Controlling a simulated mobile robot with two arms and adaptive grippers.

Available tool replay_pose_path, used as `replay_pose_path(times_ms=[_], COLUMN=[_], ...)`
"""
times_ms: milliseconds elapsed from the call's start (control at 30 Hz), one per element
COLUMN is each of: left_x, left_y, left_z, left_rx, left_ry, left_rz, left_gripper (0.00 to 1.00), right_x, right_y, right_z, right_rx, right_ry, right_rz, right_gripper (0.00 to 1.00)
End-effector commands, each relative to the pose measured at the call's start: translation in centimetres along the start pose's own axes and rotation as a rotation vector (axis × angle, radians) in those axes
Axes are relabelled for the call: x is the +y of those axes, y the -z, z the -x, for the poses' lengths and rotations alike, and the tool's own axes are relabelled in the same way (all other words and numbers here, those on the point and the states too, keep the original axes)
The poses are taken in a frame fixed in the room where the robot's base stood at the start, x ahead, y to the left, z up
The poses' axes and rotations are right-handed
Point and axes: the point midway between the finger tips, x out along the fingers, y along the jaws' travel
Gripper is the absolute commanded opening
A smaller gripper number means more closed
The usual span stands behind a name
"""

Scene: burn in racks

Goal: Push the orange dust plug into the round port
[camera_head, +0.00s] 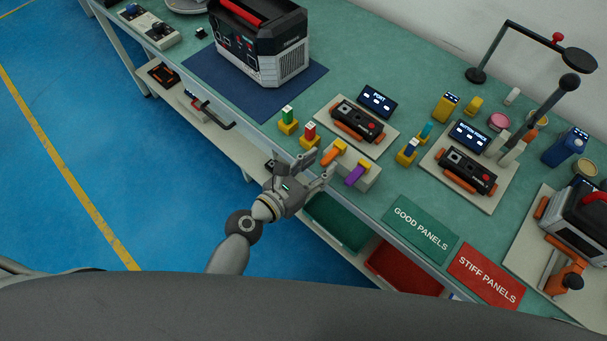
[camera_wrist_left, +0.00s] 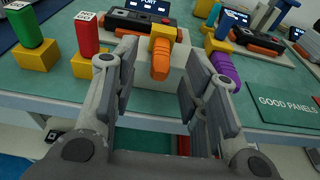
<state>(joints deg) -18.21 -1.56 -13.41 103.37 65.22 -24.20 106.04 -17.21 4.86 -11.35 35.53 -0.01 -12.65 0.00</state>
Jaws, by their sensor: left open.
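The orange dust plug (camera_head: 328,157) has a yellow body and rests on a pale block (camera_head: 367,181) near the table's front edge. In the left wrist view the plug (camera_wrist_left: 160,67) lies ahead, between my open fingers, its orange end facing me. My left gripper (camera_head: 303,168) is open and empty, in front of the table edge, with no visible contact with the plug. Behind the plug is a black device (camera_head: 355,119) on a pale base, before a small screen reading PORT (camera_head: 377,99). The round port itself is too small to tell. My right gripper is out of view.
A purple plug (camera_head: 355,175) lies on the same block, right of the orange one. Green (camera_head: 287,115) and red (camera_head: 309,131) plugs stand in yellow holders to the left. A second black device (camera_head: 466,170) is farther right. Green table (camera_head: 402,188) shows between them.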

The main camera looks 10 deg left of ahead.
Motion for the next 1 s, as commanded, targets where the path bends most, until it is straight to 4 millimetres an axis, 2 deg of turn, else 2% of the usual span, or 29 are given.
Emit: replay_pose_path(times_ms=[100, 233, 600, 933, 967, 1000], left_x=[0.0, 0.0, 0.0, 0.0, 0.0, 0.0], left_y=[-0.1, 0.0, 0.1, 0.1, 0.1, 0.1], left_z=[-1.6, -2.7, -3.1, -3.1, -3.1, -3.1], left_rx=[-0.001, 0.000, 0.001, 0.001, 0.001, 0.001], left_ry=[0.001, 0.000, 0.000, 0.000, 0.000, 0.000], left_rz=[0.000, -0.001, -0.001, -0.001, -0.001, -0.001], left_gripper=[0.41, 0.41, 0.41, 0.00, 0.00, 0.14], right_x=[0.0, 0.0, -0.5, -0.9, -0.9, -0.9], right_y=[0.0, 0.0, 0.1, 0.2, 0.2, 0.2], right_z=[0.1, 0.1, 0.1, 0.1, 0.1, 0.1], right_rx=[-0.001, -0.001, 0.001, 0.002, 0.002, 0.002], right_ry=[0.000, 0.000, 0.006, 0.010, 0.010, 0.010], right_rz=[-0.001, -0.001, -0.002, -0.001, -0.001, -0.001], right_gripper=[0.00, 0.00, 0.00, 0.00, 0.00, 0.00])
